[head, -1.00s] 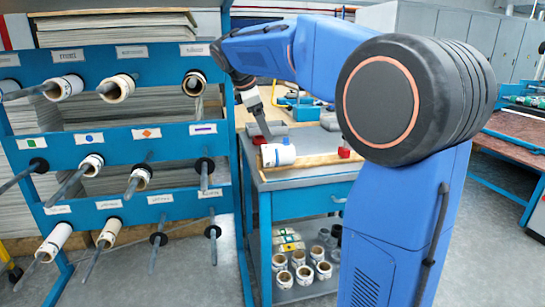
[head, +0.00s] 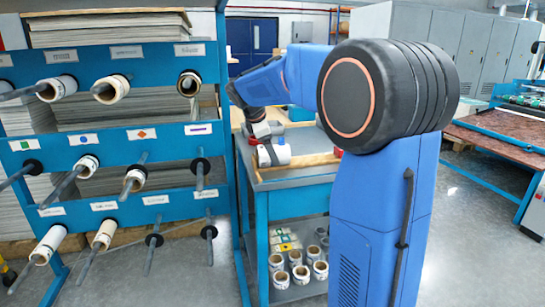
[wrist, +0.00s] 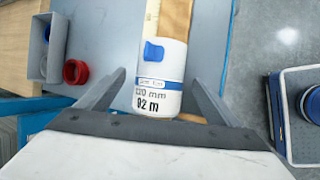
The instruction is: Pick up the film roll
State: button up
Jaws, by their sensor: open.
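The film roll (wrist: 158,82) is white with a blue patch, a blue stripe and print reading "92 m". It lies on a wooden board (wrist: 176,18) on the blue cart. In the head view the roll (head: 280,154) shows on the cart top, partly behind my gripper (head: 266,148). In the wrist view my gripper (wrist: 160,78) is open, with one finger on each side of the roll.
A blue rack (head: 110,133) with rolls on pegs stands left of the cart (head: 300,178). The wrist view shows a red ring (wrist: 76,72) beside a grey bin (wrist: 47,50) at left, and a blue round item (wrist: 312,104) at right. Several rolls (head: 298,272) sit on the lower shelf.

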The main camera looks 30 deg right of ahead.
jog(key=shift+x, duration=1.9)
jog(key=shift+f, duration=0.1)
jog(key=shift+c, duration=0.2)
jog(key=c, duration=1.3)
